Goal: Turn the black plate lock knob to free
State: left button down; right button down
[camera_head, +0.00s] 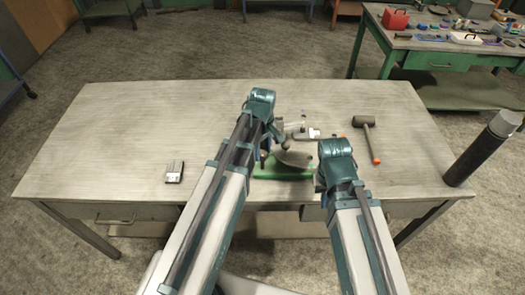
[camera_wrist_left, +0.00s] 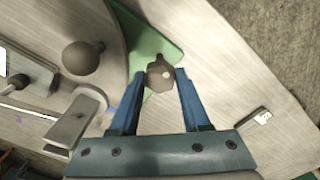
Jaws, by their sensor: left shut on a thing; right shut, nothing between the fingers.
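The plate lock knob (camera_wrist_left: 159,76) shows in the left wrist view as a small, dark grey, faceted knob with a pale spot. My left gripper (camera_wrist_left: 160,88) is shut on it, one blue finger on each side. In the head view my left gripper (camera_head: 266,146) is at the left side of the device, and the knob is hidden by my arm. The device has a green base (camera_head: 290,172) and a rounded grey plate (camera_head: 296,158). My right gripper (camera_head: 319,182) is shut and empty at the device's right side, mostly hidden by its wrist.
A grey ball knob (camera_wrist_left: 82,57) stands close by on the device. A mallet (camera_head: 366,138) lies to the right on the table (camera_head: 120,130). A small grey-white box (camera_head: 174,171) lies to the left. A dark cylinder (camera_head: 484,148) stands at the right edge. The left tabletop is mostly clear.

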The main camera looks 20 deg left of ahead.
pick_arm(q)
jog(key=shift+n, duration=0.5)
jog(key=shift+c, duration=1.8)
grip_release()
jog(key=shift+r, duration=0.15)
notch_tip(320, 180, up, 14)
jog(key=p, duration=1.3)
jog(key=shift+f+p, duration=0.25)
jog(key=shift+p, duration=0.15)
